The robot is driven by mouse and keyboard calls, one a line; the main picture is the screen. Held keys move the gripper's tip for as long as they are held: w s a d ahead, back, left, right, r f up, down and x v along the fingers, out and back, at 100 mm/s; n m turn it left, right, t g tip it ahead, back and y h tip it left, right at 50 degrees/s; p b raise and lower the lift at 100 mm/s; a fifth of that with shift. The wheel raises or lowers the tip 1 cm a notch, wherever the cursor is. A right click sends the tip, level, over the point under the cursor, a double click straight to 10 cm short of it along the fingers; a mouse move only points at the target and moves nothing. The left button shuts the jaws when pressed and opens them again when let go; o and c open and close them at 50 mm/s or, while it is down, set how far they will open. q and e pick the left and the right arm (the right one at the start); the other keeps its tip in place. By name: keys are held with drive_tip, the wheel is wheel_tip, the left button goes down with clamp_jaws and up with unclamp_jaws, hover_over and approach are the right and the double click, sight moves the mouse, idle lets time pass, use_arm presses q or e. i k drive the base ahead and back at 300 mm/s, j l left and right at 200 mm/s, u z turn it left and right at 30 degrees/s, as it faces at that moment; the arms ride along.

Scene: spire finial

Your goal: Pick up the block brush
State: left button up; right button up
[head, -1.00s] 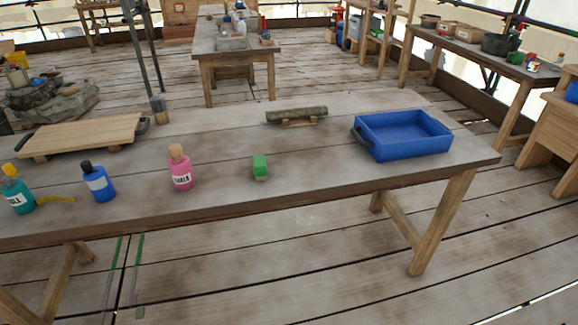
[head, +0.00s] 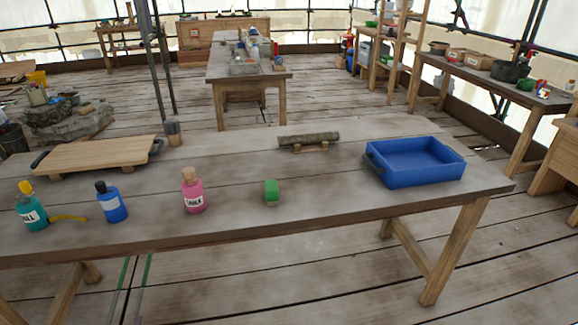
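A small green block (head: 271,190) with a paler underside stands near the front edge of the table, right of the pink bottle; it looks like the block brush, though its bristles are too small to make out. Neither of my grippers is in view, and nothing touches the green block.
On the table (head: 235,222) are a pink bottle (head: 193,195), a blue bottle (head: 111,205), a teal bottle (head: 32,212), a wooden board (head: 95,154), a grey roll on a cradle (head: 308,140) and a blue tray (head: 415,165). Bare tabletop surrounds the green block.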

sight(271, 185)
drive_tip(key=u, duration=0.95)
drive_tip(key=l+u, duration=0.3)
drive_tip(key=u, duration=0.15)
drive_tip(key=l+u, duration=0.3)
drive_tip(key=u, duration=0.15)
drive_tip(key=k+l+u, duration=0.1)
drive_tip(key=l+u, duration=0.15)
drive_tip(key=k+l+u, duration=0.25)
drive_tip(key=l, duration=0.2)
drive_tip(key=k+l, duration=0.1)
drive_tip(key=l, duration=0.25)
drive_tip(key=k+l+u, duration=0.15)
drive_tip(key=l, duration=0.25)
